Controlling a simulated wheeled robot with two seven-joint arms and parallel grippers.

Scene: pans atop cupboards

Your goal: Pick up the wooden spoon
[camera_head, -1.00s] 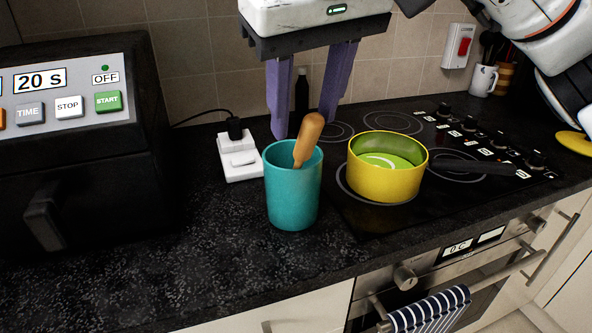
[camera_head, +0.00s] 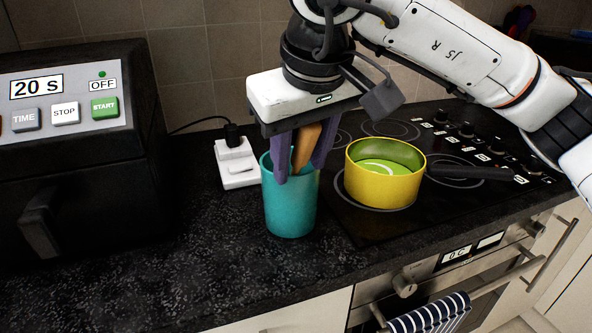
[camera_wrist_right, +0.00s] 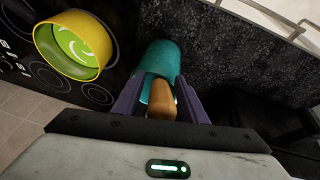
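The wooden spoon stands in a teal cup (camera_head: 290,213) on the dark counter, with its orange-brown handle (camera_head: 303,148) sticking up. The spoon's lower part is hidden inside the cup. My right gripper (camera_head: 299,170) points down over the cup, its purple fingers on either side of the handle and their tips at the cup's mouth. In the right wrist view the handle (camera_wrist_right: 161,100) lies between the fingers, with a gap showing on its left side, so the gripper looks open. My left gripper is not in view.
A yellow pan (camera_head: 384,185) with green inside sits on the black hob, right of the cup. A white socket block (camera_head: 236,163) stands close behind the cup. A black microwave (camera_head: 75,150) is at the left. The counter in front is clear.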

